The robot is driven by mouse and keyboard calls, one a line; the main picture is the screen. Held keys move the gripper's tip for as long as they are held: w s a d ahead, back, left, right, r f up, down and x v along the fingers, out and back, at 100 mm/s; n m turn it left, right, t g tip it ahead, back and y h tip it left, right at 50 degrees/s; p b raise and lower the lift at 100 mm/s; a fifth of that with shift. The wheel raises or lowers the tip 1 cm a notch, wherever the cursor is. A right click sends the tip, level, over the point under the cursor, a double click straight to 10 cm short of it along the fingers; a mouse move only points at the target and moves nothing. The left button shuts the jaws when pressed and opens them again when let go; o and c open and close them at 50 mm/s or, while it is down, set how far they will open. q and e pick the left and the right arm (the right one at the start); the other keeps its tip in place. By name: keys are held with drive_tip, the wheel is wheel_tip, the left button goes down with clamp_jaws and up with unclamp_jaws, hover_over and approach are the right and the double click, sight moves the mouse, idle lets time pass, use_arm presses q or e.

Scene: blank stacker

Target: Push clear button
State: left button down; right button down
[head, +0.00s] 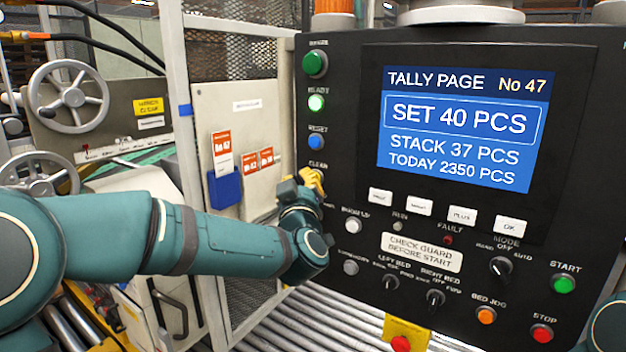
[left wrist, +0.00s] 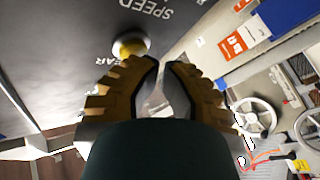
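The machine's black control panel (head: 345,200) fills the right of the head view. The "CLEAR" label (head: 317,166) shows on its left edge, below the blue reset button (head: 316,142). In the head view my left gripper (head: 312,182) is at that label and hides the button there. In the left wrist view a round yellow button (left wrist: 131,46) sits beside lettering ending in "EAR". The left gripper's yellow fingers (left wrist: 163,64) are close together, with a narrow gap and nothing held. Their tips are just beside the button; contact cannot be told. My right gripper is out of view.
The screen (head: 463,130) reads SET 40 PCS and STACK 37 PCS. White keys (head: 419,207), knobs, the start button (head: 563,284) and the stop button (head: 542,333) lie below it. A roller conveyor (head: 330,322) runs underneath. A guard-frame post (head: 180,110) stands left of the panel.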

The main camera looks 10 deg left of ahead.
use_arm(q)
drive_tip(key=shift+w, duration=0.15)
idle(0.5)
drive_tip(key=shift+s+a+b, duration=0.25)
drive_tip(key=shift+s+b, duration=0.25)
drive_tip(key=shift+s, duration=0.3)
drive_tip(key=s, duration=0.1)
drive_tip(key=s+a+b, duration=0.1)
drive_tip(key=s, duration=0.1)
drive_tip(key=s+b, duration=0.1)
drive_tip(key=shift+s+a, duration=0.35)
idle(0.4)
